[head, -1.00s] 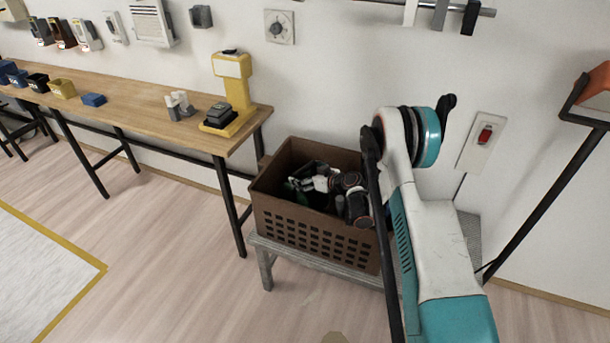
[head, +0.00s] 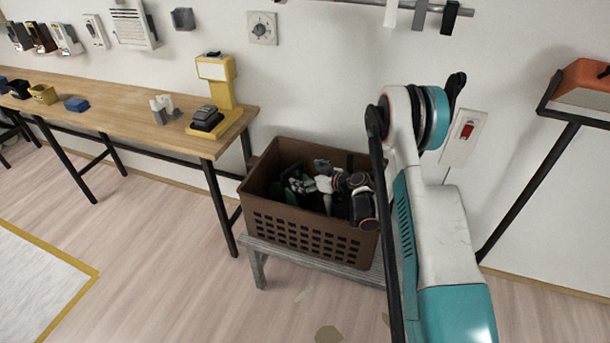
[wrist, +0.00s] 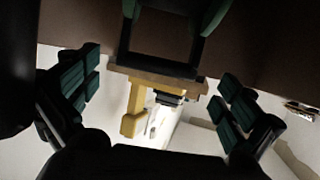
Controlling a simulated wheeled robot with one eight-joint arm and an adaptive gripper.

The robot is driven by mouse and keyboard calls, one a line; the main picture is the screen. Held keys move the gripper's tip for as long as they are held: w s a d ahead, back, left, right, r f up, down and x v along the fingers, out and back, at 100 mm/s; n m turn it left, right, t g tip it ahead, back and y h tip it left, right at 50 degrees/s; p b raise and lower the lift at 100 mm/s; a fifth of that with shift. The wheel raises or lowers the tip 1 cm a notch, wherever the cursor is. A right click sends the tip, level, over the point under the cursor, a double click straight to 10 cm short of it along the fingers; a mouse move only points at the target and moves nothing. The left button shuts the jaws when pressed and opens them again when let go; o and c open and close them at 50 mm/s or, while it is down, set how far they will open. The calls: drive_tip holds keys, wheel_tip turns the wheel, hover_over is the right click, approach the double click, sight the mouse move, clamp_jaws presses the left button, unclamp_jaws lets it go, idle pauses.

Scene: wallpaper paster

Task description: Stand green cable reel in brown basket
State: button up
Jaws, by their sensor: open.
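The brown basket (head: 305,234) stands on a low grey bench in the head view. My gripper (head: 298,185) reaches down into it, its green-padded fingers towards the left wall. In the wrist view my gripper (wrist: 160,78) is open, with one finger at each side and a clear gap. A black frame with green parts (wrist: 168,70), seemingly the green cable reel, shows between and beyond the fingers against the brown basket wall. It looks apart from both fingers. Its top is cut off, and in the head view it is mostly hidden in the dark basket, so its tilt is unclear.
A wooden workbench (head: 130,110) with a yellow stand (head: 222,95) is left of the basket. A red switch (head: 465,134) is on the wall at right, near a black post with an orange box (head: 585,80).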

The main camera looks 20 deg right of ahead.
drive_tip(key=s+a+r+m+g+h, duration=0.15)
drive_tip(key=s+r, duration=0.25)
drive_tip(key=r, duration=0.5)
drive_tip(key=s+a+r+g+h, duration=0.1)
drive_tip(key=s+a+r, duration=0.1)
drive_tip(key=s+r, duration=0.5)
drive_tip(key=s+a+r+m+g+h, duration=0.1)
drive_tip(key=s+a+r, duration=0.1)
drive_tip(key=r, duration=0.9)
drive_tip(key=s+r+m+h, duration=0.2)
drive_tip(key=s, duration=1.2)
drive_tip(key=s+d+r+m+h, duration=0.1)
drive_tip(key=s+r+m, duration=0.1)
drive_tip(key=s, duration=1.3)
drive_tip(key=shift+s+r+g+h, duration=0.3)
drive_tip(key=shift+r+g+h, duration=0.05)
drive_tip(key=shift+d, duration=0.1)
